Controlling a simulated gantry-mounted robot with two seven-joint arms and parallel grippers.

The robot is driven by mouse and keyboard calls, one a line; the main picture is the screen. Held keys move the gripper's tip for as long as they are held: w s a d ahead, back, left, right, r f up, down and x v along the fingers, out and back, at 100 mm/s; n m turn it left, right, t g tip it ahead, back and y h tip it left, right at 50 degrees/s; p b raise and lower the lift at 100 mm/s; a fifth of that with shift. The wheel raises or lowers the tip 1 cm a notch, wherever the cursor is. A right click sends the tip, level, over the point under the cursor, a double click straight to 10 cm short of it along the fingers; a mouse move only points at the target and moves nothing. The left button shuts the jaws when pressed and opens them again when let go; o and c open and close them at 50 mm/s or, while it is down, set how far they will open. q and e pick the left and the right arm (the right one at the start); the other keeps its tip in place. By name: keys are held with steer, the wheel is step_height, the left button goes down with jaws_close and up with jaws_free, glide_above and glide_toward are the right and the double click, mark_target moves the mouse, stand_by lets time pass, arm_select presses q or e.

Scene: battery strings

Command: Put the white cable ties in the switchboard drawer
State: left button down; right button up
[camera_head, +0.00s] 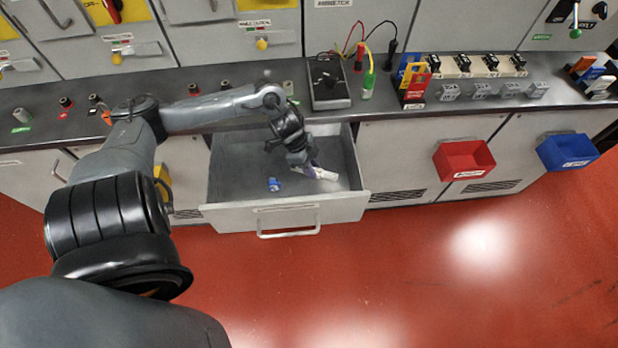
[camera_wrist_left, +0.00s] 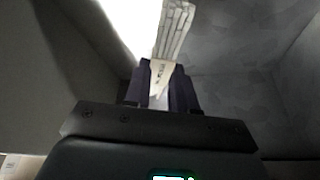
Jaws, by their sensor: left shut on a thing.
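The switchboard drawer (camera_head: 345,208) is pulled open below the counter, and its grey inside shows. My left gripper (camera_head: 308,168) reaches down into the drawer's opening from above. It is shut on the bundle of white cable ties (camera_head: 324,174), which sticks out from the fingers to the right in the head view. In the left wrist view the ties (camera_wrist_left: 174,32) stand up from between the dark fingers (camera_wrist_left: 162,90), with a printed band near the grip. I cannot tell whether the ties touch the drawer floor. My right gripper is not in view.
A small blue object (camera_head: 274,184) lies on the drawer floor. The counter above holds a black meter box (camera_head: 328,82) with coloured leads and several blocks. A red bin (camera_head: 464,160) and a blue bin (camera_head: 567,151) hang on the cabinet fronts at right.

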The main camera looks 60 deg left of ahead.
mark_target(311, 181)
arm_select(q)
steer(key=shift+f+b, duration=1.05)
steer(key=shift+f, duration=1.7)
steer(key=c, duration=0.9)
jaws_free()
steer(key=shift+f, duration=0.1)
steer(key=shift+r, duration=0.2)
steer(key=p+v, duration=0.6)
steer(key=v, duration=0.6)
steer(key=shift+w, duration=0.1)
